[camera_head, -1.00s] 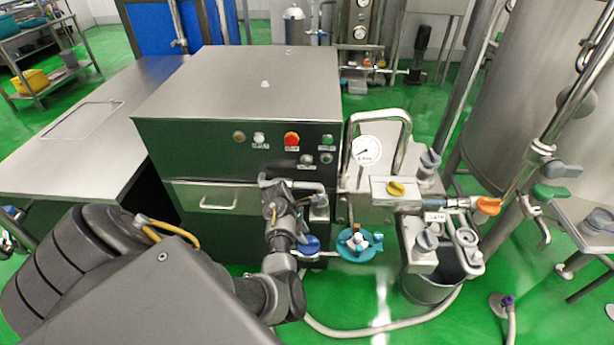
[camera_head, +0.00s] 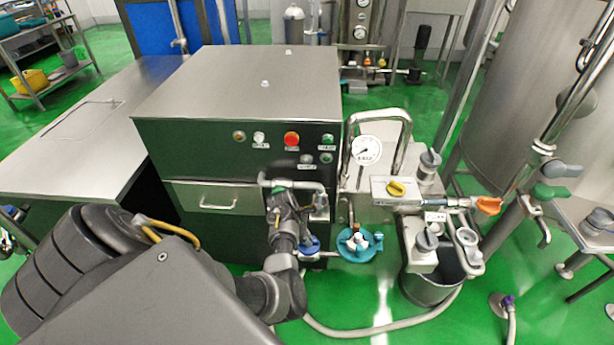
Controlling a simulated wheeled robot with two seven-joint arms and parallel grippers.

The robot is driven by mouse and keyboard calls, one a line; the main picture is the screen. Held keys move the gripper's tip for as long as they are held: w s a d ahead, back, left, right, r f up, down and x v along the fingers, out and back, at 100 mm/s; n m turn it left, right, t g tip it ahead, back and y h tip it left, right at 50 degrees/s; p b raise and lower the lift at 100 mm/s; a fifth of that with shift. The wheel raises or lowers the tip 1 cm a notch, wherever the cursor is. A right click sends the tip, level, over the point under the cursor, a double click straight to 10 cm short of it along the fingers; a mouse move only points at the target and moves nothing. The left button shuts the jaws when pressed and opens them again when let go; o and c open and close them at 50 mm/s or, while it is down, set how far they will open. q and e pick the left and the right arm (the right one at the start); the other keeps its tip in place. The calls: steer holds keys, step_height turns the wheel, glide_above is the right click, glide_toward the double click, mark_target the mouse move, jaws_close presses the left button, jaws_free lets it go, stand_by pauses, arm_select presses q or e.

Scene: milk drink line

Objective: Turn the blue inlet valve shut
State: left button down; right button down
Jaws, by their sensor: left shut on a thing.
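My left gripper (camera_head: 282,203) is at the steel pipework on the front of the steel cabinet, just under a bent pipe (camera_head: 292,186). It is shut on a part there that the jaws mostly hide, apparently the handle of the inlet valve. A blue valve part (camera_head: 309,244) shows just right of my left wrist, on the lower pipe. How far the valve is turned cannot be told. My right gripper is not in view.
The steel cabinet (camera_head: 240,85) with buttons stands behind the gripper. A hose (camera_head: 390,326) lies on the green floor.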

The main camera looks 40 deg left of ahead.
arm_select(q)
steer(key=shift+r+m+g+p, duration=0.1)
steer(key=shift+m+g+p, duration=0.2)
steer(key=shift+m+p, duration=0.3)
steer(key=m+p, duration=0.1)
steer(key=m, duration=0.1)
steer(key=shift+w+a+m+g+h, duration=0.1)
steer(key=shift+m+g+h, duration=0.2)
steer(key=shift+g, duration=0.1)
steer(key=m+g, duration=0.1)
steer(key=m, duration=0.2)
steer(key=shift+m+p, duration=0.3)
steer(key=m+g, duration=0.1)
steer(key=m, duration=0.1)
steer(key=m+g, duration=0.1)
steer(key=m, duration=0.1)
steer(key=shift+w+m, duration=0.2)
steer(key=shift+m, duration=0.1)
steer(key=m+g, duration=0.1)
steer(key=m, duration=0.1)
steer(key=m+y, duration=0.1)
steer(key=m, duration=0.2)
steer(key=shift+w+m+g+b, duration=0.1)
steer(key=shift+m+g+b, duration=0.2)
steer(key=shift+g+b, duration=0.1)
steer(key=shift+m+y, duration=0.3)
steer(key=c, duration=1.5)
jaws_free()
